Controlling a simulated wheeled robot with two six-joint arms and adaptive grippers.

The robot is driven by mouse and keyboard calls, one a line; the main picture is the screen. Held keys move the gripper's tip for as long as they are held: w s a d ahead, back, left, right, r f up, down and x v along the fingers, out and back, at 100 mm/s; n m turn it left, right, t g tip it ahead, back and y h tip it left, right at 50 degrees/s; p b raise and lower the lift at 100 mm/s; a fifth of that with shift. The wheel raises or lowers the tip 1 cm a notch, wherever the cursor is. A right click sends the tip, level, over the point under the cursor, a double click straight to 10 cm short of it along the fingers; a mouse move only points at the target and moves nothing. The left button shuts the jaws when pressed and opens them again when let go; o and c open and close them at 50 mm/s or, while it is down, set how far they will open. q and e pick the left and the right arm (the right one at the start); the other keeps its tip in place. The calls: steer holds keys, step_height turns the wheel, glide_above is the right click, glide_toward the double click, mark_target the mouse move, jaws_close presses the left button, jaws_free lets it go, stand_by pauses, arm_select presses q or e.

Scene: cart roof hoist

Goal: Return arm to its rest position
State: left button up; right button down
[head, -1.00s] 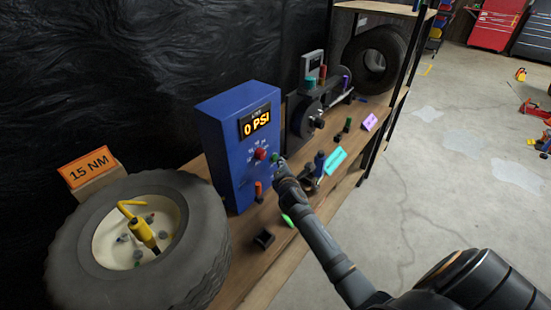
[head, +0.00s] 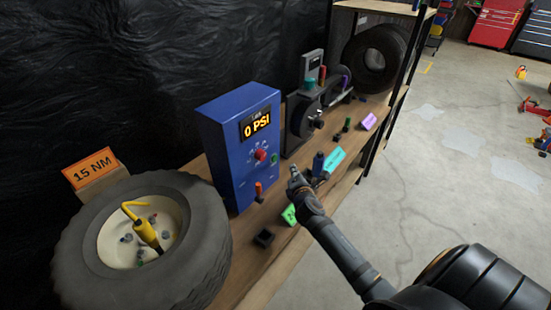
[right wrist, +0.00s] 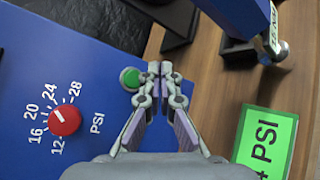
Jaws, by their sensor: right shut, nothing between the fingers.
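My right gripper (head: 293,172) is shut and empty, in front of the blue inflator box (head: 228,150) and above the wooden bench. In the right wrist view its fingertips (right wrist: 160,68) meet, with the box's green button (right wrist: 131,78) just left of them. The button also shows in the head view (head: 274,159), a little apart from the gripper. The red knob (right wrist: 64,120) sits on a dial marked 12 to 28 PSI. The display (head: 256,123) reads 0 PSI. My left gripper is not in view.
A tyre with a yellow tool (head: 146,232) in its hub lies at left by a 15 NM sign (head: 93,169). A green PSI card (right wrist: 266,142), a cyan card (head: 334,160) and small parts crowd the bench (head: 275,255). Open floor (head: 440,170) lies at right.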

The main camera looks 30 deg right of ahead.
steer(key=shift+s, duration=0.1)
stand_by(0.4)
steer(key=s+a+f+m+g+y, duration=0.2)
steer(key=s+a+m+g, duration=0.15)
steer(key=s+m, duration=0.4)
steer(key=s+a+f+m+g+y, duration=0.1)
steer(key=s+a+m+g, duration=0.3)
steer(key=s, duration=0.6)
steer(key=s+a+f+m+g+y, duration=0.2)
steer(key=s+a+m+g, duration=0.1)
steer(key=s+a+m, duration=0.45)
steer(key=s+d+f+g, duration=0.1)
steer(key=s+d+f, duration=0.1)
steer(key=f, duration=1.1)
steer(key=s+d+f, duration=0.2)
steer(key=d+f, duration=0.1)
steer(key=f, duration=1)
steer(key=s+f+g, duration=0.1)
steer(key=s+f, duration=1.5)
steer(key=s, duration=0.2)
steer(key=shift+d+f+m, duration=0.25)
steer(key=shift+d+m, duration=0.05)
steer(key=shift+d, duration=0.15)
steer(key=shift+s+g, duration=0.1)
steer(key=shift+g, duration=0.15)
